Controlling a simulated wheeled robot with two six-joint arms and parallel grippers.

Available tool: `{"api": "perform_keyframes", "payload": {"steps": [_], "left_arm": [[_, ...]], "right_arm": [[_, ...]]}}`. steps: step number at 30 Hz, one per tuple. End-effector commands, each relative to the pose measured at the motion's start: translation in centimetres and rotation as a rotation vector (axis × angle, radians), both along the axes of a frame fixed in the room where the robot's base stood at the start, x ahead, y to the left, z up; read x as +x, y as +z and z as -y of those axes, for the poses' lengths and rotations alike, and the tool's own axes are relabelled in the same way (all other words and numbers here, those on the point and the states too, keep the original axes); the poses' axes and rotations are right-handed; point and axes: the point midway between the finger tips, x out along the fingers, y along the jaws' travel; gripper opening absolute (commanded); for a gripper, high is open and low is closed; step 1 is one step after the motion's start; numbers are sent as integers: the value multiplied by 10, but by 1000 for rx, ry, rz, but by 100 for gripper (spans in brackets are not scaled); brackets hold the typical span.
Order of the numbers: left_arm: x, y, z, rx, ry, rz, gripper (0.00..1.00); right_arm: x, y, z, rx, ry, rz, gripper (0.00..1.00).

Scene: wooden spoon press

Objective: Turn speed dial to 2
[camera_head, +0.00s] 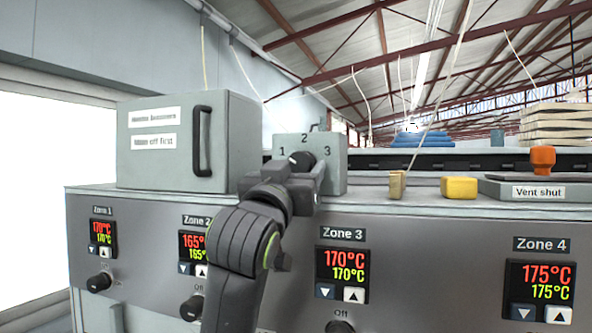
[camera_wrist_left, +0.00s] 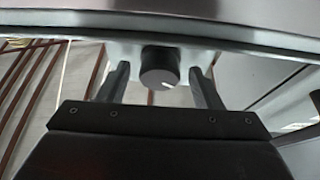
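The speed dial is a round black knob (camera_head: 301,162) on a small grey box (camera_head: 335,165) marked 1, 2 and 3. The 2 is at the top, 1 at the left and 3 at the right. My left gripper (camera_head: 308,172) is right in front of the knob and hides part of it. In the left wrist view the knob (camera_wrist_left: 160,68) sits between the two open fingers (camera_wrist_left: 160,84), with a gap on each side. A short white mark shows on the knob's face there. I cannot tell which number it points to. My right gripper is not in view.
A grey box with a black handle (camera_head: 202,140) stands left of the dial. A wooden block (camera_head: 397,185), a yellow block (camera_head: 459,188) and an orange knob (camera_head: 543,158) above a "Vent shut" label are to the right. Zone displays (camera_head: 343,274) and knobs line the front panel below.

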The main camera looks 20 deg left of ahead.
Motion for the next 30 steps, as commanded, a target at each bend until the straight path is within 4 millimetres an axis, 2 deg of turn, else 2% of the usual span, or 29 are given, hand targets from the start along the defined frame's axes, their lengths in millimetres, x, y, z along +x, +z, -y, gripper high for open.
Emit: {"api": "perform_keyframes", "payload": {"steps": [1, 9, 20, 30], "left_arm": [[0, 0, 0, 0, 0, 0, 52], [0, 0, 0, 0, 0, 0, 17], [0, 0, -2, 65, 2, 3, 17], [0, 1, -5, 319, 5, 12, 17]], "right_arm": [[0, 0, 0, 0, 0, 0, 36], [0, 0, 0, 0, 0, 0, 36], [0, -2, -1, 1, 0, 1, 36], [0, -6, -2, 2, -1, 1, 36]]}}
